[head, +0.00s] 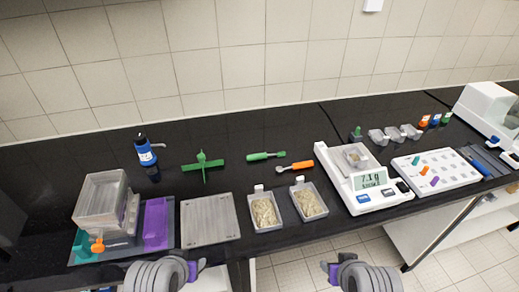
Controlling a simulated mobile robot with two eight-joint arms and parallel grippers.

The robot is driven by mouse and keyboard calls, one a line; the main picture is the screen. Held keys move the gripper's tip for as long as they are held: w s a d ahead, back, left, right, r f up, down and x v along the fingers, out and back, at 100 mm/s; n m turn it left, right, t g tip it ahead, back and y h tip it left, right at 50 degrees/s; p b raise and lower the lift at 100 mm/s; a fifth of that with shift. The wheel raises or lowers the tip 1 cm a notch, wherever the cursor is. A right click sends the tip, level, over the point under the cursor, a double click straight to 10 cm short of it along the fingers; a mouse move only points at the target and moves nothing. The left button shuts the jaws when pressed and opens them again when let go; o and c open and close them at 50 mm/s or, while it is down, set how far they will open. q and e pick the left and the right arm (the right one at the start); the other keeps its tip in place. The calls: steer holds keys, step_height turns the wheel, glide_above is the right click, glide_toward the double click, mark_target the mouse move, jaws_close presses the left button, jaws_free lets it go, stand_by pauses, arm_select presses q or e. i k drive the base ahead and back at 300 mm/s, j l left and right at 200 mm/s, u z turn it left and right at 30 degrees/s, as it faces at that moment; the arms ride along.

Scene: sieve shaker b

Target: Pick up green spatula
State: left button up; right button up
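The green spatula (266,156) lies flat on the black bench behind the two trays of grainy material, apart from both grippers. An orange-handled tool (296,167) lies just to its right and nearer to me. My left gripper (194,269) is low in the picture, in front of the bench edge. My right gripper (329,270) is also low, over the tiled floor in front of the bench. Both show purple parts at their tips. Their finger gaps are too small to make out.
Two sample trays (264,210) (308,201) stand in front of the spatula. A balance (362,180) reading 7.1 g stands to the right. A green cross-shaped stand (203,164) and a blue bottle (146,152) are to the left.

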mark_target(264, 155)
steer(key=i+l+u, duration=0.1)
steer(key=l, duration=0.35)
steer(key=i+l+u, duration=0.1)
steer(key=l, duration=0.35)
steer(key=i+l+u, duration=0.15)
steer(key=l, duration=0.35)
steer(key=i+l+u, duration=0.1)
steer(key=l, duration=0.35)
steer(key=i+l+u, duration=0.1)
steer(key=i+l, duration=0.2)
steer(key=i+l+u, duration=0.1)
steer(key=i+l, duration=0.15)
steer(key=l, duration=0.3)
